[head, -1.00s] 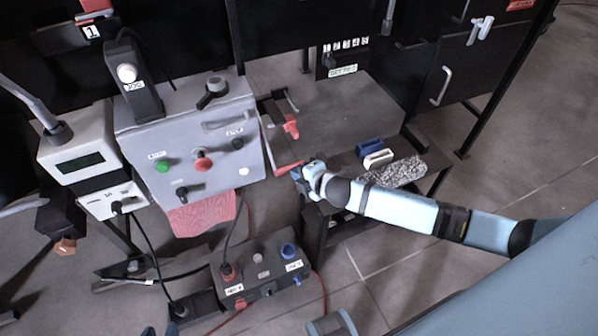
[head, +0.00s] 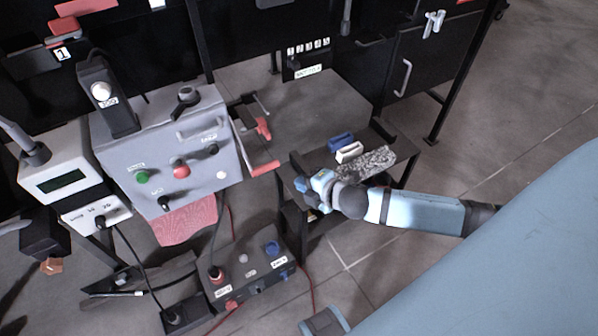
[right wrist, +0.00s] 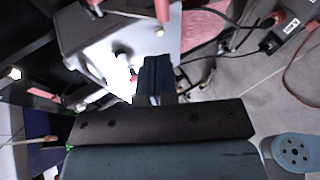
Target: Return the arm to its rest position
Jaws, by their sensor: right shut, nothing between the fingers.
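My right gripper (head: 309,190) shows in the head view, in front of the side shelf and to the right of the grey control box. Its fingers (right wrist: 156,78) are together and empty in the right wrist view, pointing toward the grey control box (right wrist: 85,35). My right arm comes in from the right edge of the head view. The gripper appears apart from the box. My left gripper is not clearly visible in the head view.
The grey control box (head: 130,165) has green and red buttons. A smaller button box (head: 230,285) with cables sits lower down. Blue and white blocks and a speckled grey piece (head: 365,165) lie on the shelf, close to my right arm. Open floor (head: 480,120) is at right.

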